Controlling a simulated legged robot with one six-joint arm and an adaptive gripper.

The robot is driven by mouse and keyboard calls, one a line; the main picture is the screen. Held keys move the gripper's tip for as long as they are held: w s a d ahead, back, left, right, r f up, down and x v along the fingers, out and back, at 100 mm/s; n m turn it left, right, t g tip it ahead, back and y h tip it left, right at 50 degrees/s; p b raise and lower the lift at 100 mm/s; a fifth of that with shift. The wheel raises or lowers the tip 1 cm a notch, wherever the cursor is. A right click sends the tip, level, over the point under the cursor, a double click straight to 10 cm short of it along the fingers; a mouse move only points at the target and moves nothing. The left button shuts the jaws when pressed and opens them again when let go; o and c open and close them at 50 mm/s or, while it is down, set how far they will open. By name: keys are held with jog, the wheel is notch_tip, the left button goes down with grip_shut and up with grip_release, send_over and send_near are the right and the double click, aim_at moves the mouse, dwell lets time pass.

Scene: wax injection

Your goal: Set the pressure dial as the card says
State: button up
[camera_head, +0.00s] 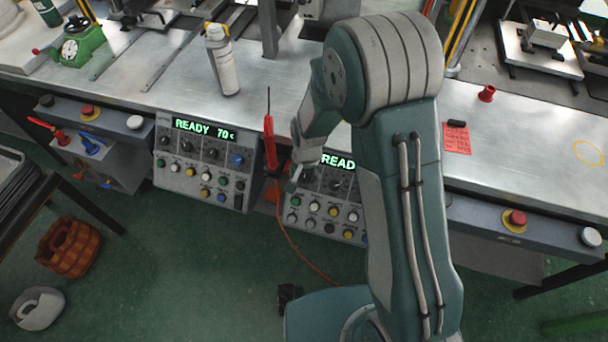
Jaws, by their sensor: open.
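The right control panel (298,218) has a lit green display reading "READ" (338,161), its right part hidden behind my arm. It carries dark knobs and rows of coloured buttons. I cannot tell which knob is the pressure dial, nor read any pointer. The left control panel (178,187) shows "READY 70c" above similar knobs and buttons. A red-orange card (456,141) lies on the bench right of my arm, with a black object on its top edge; its writing is too small to read. My gripper (292,182) is open and small in view, at the right panel's upper left.
A red-handled tool (270,142) with an orange cable hangs at the bench edge between the panels, just left of my gripper. A spray can (222,62) stands on the bench. Red stop buttons (515,219) sit on the front rail. Green floor below is mostly clear.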

aim_at(307, 178)
notch_tip(307, 178, up, 12)
jog(key=shift+s+d, duration=0.15)
jog(key=shift+d, duration=0.1)
dwell(0.3)
jog(key=shift+s+f, duration=0.1)
